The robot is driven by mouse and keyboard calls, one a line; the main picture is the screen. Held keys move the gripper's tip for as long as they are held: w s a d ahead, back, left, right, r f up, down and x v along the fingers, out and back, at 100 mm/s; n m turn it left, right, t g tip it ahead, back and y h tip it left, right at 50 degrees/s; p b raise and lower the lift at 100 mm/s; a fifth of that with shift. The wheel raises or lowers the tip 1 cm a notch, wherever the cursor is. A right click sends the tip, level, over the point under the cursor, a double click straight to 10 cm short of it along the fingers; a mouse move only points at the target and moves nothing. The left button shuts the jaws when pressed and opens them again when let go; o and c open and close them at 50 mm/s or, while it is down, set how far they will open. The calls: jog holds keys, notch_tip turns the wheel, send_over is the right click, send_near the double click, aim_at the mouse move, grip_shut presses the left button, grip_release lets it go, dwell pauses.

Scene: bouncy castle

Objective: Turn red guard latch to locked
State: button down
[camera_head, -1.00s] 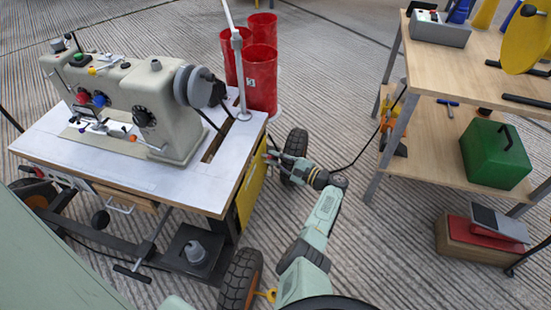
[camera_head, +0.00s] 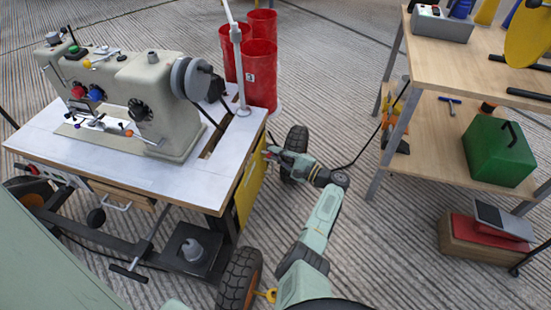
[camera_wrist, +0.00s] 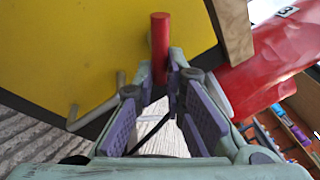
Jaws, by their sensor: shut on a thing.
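The red guard latch (camera_wrist: 160,42) shows in the wrist view as a red cylindrical handle in front of a yellow panel (camera_wrist: 70,50). My gripper (camera_wrist: 162,76) is shut on the handle's lower part, with its fingertips on either side; the upper part sticks out past them. In the head view my gripper (camera_head: 270,153) is at the right side of the sewing table, beside the yellow panel (camera_head: 250,190). Whatever the latch turns on, and any locked mark, is hidden or too small to tell.
A sewing machine (camera_head: 150,105) stands on the white-topped table (camera_head: 120,170). Red bins (camera_head: 260,75) stand just behind my gripper. A bent grey handle (camera_wrist: 95,105) is left of the latch. A wooden shelf unit (camera_head: 440,140) is at the right, with open floor between.

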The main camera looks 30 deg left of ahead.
jog(key=n+y+b, duration=0.1)
jog(key=n+b, duration=0.2)
jog(key=shift+w+r+n+g+b, duration=0.1)
jog(key=shift+n+g+b, duration=0.25)
jog(key=shift+n+g, duration=0.05)
jog(key=shift+r, duration=0.1)
jog(key=c, duration=1.6)
grip_release()
jog(key=shift+c, duration=0.2)
jog(key=d+f, duration=0.1)
jog(key=d, duration=1)
jog(key=shift+d+f, duration=0.3)
jog(key=shift+d, duration=0.1)
jog(key=shift+o, duration=0.2)
jog(key=shift+w, duration=0.1)
